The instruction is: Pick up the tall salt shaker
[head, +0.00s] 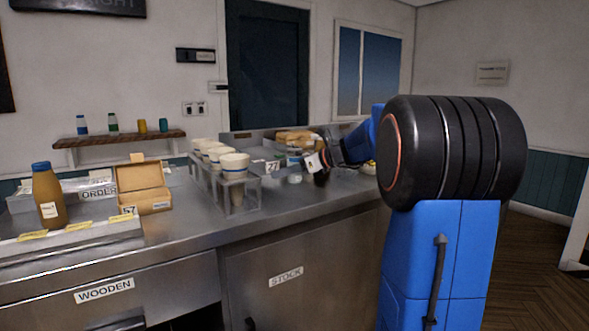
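My gripper (318,162) is at the end of my blue and black arm, low over the back part of the steel counter. It is small and dark here, and its fingers do not show clearly. A small white piece with a dark and red mark (312,160) shows right at the gripper; I cannot tell whether it is held or only beside it. A small pale round item (295,178) stands on the counter just left of the gripper. I cannot make out a tall salt shaker for certain; my arm hides part of the counter.
A metal rack (237,199) with several paper cups stands left of the gripper. A tray with bread-like items (294,136) is behind. The counter's front strip (300,203) is clear.

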